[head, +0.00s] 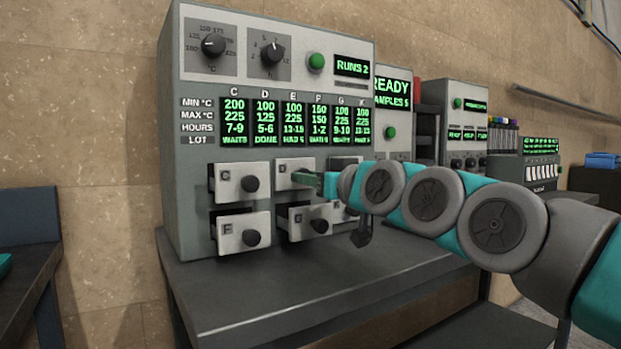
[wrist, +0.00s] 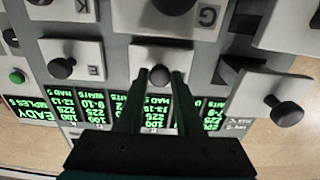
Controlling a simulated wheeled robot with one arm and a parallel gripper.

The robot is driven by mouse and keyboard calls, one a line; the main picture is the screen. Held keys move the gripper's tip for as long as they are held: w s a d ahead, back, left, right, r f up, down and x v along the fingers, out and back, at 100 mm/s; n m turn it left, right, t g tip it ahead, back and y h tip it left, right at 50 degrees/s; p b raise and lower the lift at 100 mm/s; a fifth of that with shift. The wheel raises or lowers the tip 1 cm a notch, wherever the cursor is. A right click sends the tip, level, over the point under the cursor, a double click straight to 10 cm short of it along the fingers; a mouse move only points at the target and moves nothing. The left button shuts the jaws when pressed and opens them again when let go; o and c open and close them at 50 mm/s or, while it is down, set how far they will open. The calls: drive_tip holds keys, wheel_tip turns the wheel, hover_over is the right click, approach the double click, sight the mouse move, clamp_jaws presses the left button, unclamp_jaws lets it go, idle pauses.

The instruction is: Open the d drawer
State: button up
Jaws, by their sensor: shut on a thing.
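The d drawer (head: 285,180) is in the upper row of the grey press cabinet, right of the C drawer; its front is pale with a small D label. I cannot tell clearly how far this drawer stands out.
The C drawer (head: 232,183) and F drawer (head: 232,235) stand out from the cabinet (head: 185,130) on the left. The dark bench top (head: 230,290) is clear in front.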

clamp_jaws()
idle(0.9)
